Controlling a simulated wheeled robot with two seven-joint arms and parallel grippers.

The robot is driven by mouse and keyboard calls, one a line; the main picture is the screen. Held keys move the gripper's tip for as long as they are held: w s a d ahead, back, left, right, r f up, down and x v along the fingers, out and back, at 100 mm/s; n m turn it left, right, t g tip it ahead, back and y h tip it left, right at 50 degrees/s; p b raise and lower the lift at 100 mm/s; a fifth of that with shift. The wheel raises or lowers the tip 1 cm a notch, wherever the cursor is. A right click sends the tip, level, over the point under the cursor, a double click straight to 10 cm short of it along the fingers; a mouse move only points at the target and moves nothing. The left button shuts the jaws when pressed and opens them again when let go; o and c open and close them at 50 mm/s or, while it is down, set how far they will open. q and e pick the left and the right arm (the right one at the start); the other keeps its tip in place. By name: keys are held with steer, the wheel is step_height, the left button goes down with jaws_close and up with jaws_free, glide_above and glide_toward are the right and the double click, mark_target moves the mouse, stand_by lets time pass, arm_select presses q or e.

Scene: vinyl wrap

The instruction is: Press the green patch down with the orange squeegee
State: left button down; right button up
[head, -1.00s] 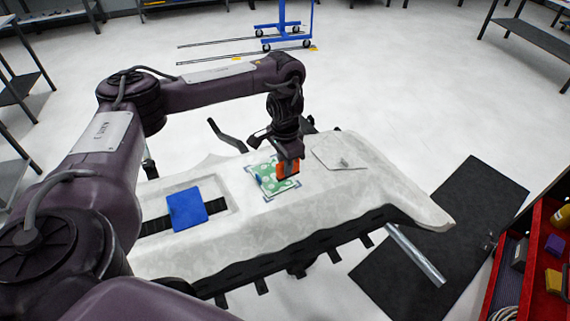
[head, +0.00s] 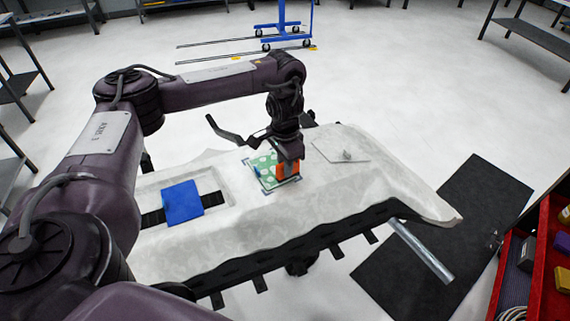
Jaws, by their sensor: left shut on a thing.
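The green patch (head: 264,166) with pale spots lies on the light grey panel (head: 240,207), inside dark corner marks. My left gripper (head: 287,160) is over the right part of the patch, shut on the orange squeegee (head: 287,170). The squeegee points down and its lower edge appears at the patch's right side; I cannot tell if it touches. The gripper and squeegee hide part of the patch. My right gripper is not in view.
A blue pad (head: 183,202) lies over a recess with a black strip on the panel's left. A thin grey plate (head: 340,151) with a small knob lies right of the patch. A red tool tray (head: 553,270) stands at the right edge, beside a black floor mat (head: 440,235).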

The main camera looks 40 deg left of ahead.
arm_select(q)
steer(key=shift+f, duration=0.75)
steer(key=shift+a, duration=0.15)
steer(key=shift+w+a, duration=0.4)
steer(key=shift+a, duration=0.45)
steer(key=shift+a, duration=0.15)
steer(key=shift+w+a, duration=0.2)
steer(key=shift+a, duration=0.25)
steer(key=shift+w+a, duration=0.2)
steer(key=shift+a, duration=0.25)
steer(key=shift+w+a, duration=0.25)
steer(key=shift+a, duration=0.25)
steer(key=shift+w+a, duration=0.2)
steer(key=shift+a, duration=0.3)
